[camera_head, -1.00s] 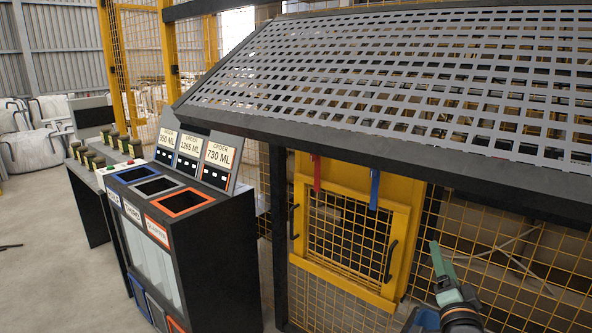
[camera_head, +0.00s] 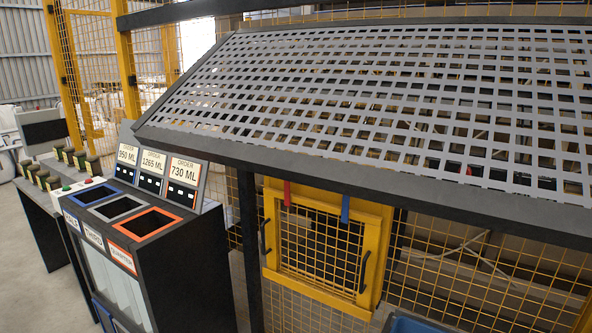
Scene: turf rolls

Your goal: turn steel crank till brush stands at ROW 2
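I see no steel crank, no brush and no ROW 2 mark in the head view. Neither of my grippers is in view. A large sloping grey panel with rows of square holes (camera_head: 400,90) fills the upper right, in a dark frame (camera_head: 330,165). Whether it has to do with the crank or brush I cannot tell.
A yellow mesh hatch (camera_head: 318,245) with dark handles sits below the panel, with red (camera_head: 287,193) and blue (camera_head: 345,208) tabs above it. A black bin stand (camera_head: 190,265) with order cards is at left. A blue container edge (camera_head: 412,322) shows at the bottom.

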